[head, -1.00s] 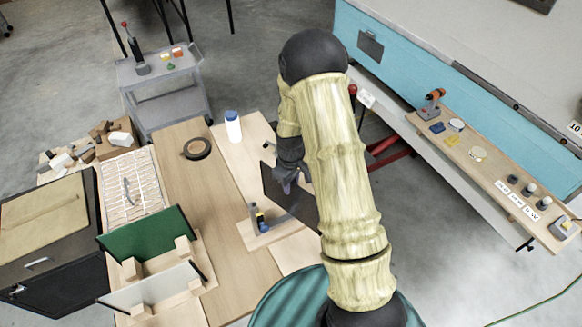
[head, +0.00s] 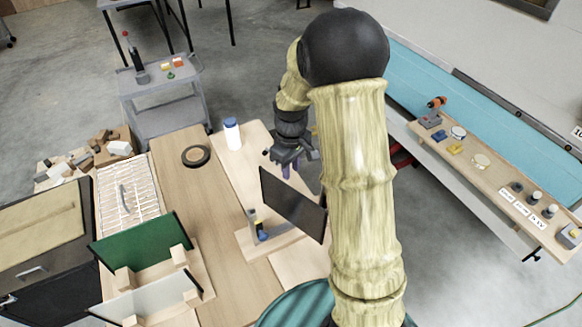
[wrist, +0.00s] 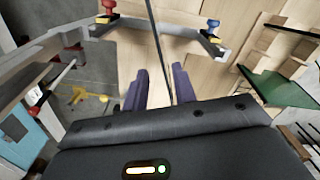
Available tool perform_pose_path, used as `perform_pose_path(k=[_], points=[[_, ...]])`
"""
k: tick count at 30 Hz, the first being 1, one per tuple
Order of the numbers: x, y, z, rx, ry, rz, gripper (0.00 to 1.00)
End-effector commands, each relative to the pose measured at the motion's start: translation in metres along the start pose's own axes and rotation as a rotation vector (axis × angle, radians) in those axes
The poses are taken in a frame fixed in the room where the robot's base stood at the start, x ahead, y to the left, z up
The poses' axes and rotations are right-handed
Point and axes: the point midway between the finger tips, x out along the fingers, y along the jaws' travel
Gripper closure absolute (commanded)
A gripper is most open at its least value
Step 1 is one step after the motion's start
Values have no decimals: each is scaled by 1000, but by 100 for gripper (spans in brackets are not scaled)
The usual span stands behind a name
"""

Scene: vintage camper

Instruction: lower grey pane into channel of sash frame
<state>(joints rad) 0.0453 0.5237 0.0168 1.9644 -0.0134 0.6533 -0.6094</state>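The grey pane (head: 292,205) is a dark, thin sheet standing on edge in the head view. In the wrist view the pane (wrist: 156,40) shows edge-on as a thin dark line. The sash frame (head: 252,226) has a grey post with a blue and yellow clamp on a pale wood base; in the wrist view its grey bar (wrist: 165,27) carries a blue and a red knob. The pane's lower edge is partly hidden, so its seating in the channel is unclear. My gripper (wrist: 160,85) is open above the pane, with a purple finger either side of its line and gaps showing.
A green panel (head: 142,248) and a pale panel (head: 150,297) stand in wooden holders at the left. A white bottle (head: 232,135) and a black tape ring (head: 196,155) are on the table behind. A side bench (head: 480,170) with small items runs along the right.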

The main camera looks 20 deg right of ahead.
Motion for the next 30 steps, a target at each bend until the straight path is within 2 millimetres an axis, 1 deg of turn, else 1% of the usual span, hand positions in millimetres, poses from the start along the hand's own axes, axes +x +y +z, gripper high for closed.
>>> perform_pose_path(k=[10,14,17,20,24,27,30], points=[[0,0,0,2,1,0,73],[-8,-7,8,39,13,9,73],[-21,-20,23,113,39,26,73],[-36,-38,45,221,80,45,73],[-53,-68,81,389,146,64,73],[-59,-86,104,493,189,69,73],[-61,-97,119,560,216,69,73]])
